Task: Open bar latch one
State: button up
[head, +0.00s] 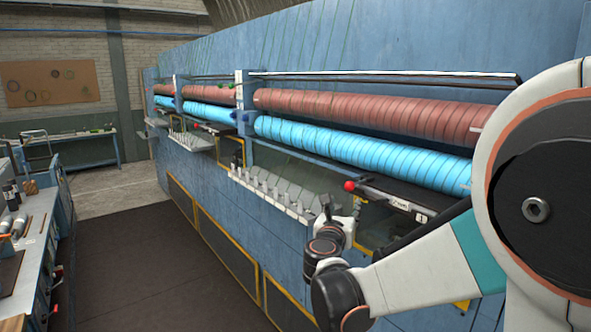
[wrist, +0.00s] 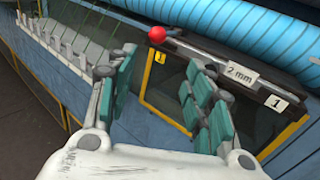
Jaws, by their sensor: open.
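Bar latch one is a dark bar (head: 385,198) with a red ball knob (head: 349,186) at its left end. Labels on it read "2 mm" (wrist: 242,74) and "1" (wrist: 277,103). In the wrist view the bar (wrist: 195,50) runs down to the right from the red knob (wrist: 157,34), along the top of a yellow-edged panel (wrist: 165,92). My gripper (wrist: 160,80) is open and empty, with its teal-padded fingers apart. The knob shows beyond the fingertips, above the gap between them. In the head view my gripper (head: 341,207) is just below the knob, partly hidden by my wrist.
Red rolls (head: 370,112) and blue rolls (head: 365,148) lie above the bar. A row of grey brackets (head: 270,192) is left of my gripper on the blue machine wall. A workbench (head: 35,235) stands at the far left. The dark floor mat (head: 150,260) between is clear.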

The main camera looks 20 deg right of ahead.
aim_at(349, 188)
jog(key=shift+n, duration=0.4)
jog(key=x, duration=0.4)
jog(key=p+x, duration=0.1)
jog(key=x, duration=0.4)
jog(key=r+p+x, duration=0.1)
jog(key=x, duration=0.4)
jog(key=shift+w+a, duration=0.25)
jog(key=shift+w, duration=0.05)
jog(key=shift+f, duration=0.1)
grip_shut()
